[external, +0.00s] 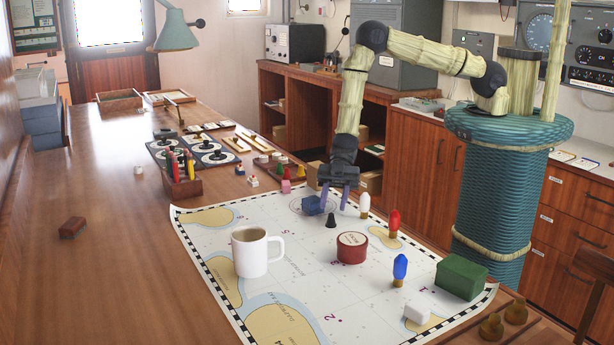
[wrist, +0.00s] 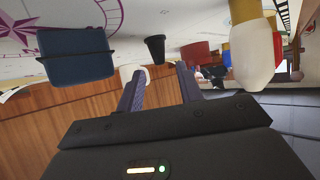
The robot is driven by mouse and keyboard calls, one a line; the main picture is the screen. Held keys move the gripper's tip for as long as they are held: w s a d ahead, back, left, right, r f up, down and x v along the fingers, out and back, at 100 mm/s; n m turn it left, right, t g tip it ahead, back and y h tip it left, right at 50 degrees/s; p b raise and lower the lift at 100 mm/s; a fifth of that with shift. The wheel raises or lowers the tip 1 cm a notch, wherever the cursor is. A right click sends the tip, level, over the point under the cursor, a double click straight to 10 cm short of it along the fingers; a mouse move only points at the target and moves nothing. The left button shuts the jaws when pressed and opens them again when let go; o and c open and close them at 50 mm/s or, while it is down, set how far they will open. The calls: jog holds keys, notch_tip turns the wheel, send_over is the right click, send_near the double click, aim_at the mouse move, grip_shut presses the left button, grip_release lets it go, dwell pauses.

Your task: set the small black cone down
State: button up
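The small black cone (external: 331,221) stands upright on the sea chart (external: 300,245), just in front of and below my gripper in the external view. It also shows in the wrist view (wrist: 155,48), which looks upside down, beyond the gap between the fingers. My gripper (external: 334,204) points down low over the chart with its two fingers apart. In the wrist view the fingers (wrist: 158,84) are spread with no object held between them. The cone appears apart from both fingers.
A dark blue block (external: 312,205) lies close left of my gripper, and a white bulb-like piece (external: 364,206) stands close right. A red round tin (external: 351,247), white mug (external: 256,252), red bulb (external: 394,222), blue bulb (external: 400,268) and green box (external: 461,277) are also on the chart.

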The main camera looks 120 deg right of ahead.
jog(key=b+v, duration=0.2)
jog(key=v, duration=0.8)
jog(key=shift+b, duration=0.35)
jog(key=shift+s, duration=0.1)
notch_tip(320, 180, up, 9)
jog(key=m+h, duration=0.4)
jog(key=h, duration=0.4)
jog(key=s+a+r+m+g, duration=0.2)
jog(key=s+a+r+g, duration=0.1)
jog(key=s, duration=0.7)
jog(key=s+a+r+m+g+h, duration=0.1)
jog(key=s+a+r+m+g, duration=0.1)
jog(key=s+a, duration=0.4)
jog(key=s+r+m, duration=0.1)
jog(key=s, duration=0.3)
jog(key=shift+r+g, duration=0.35)
jog(key=shift+g, duration=0.05)
dwell(2.9)
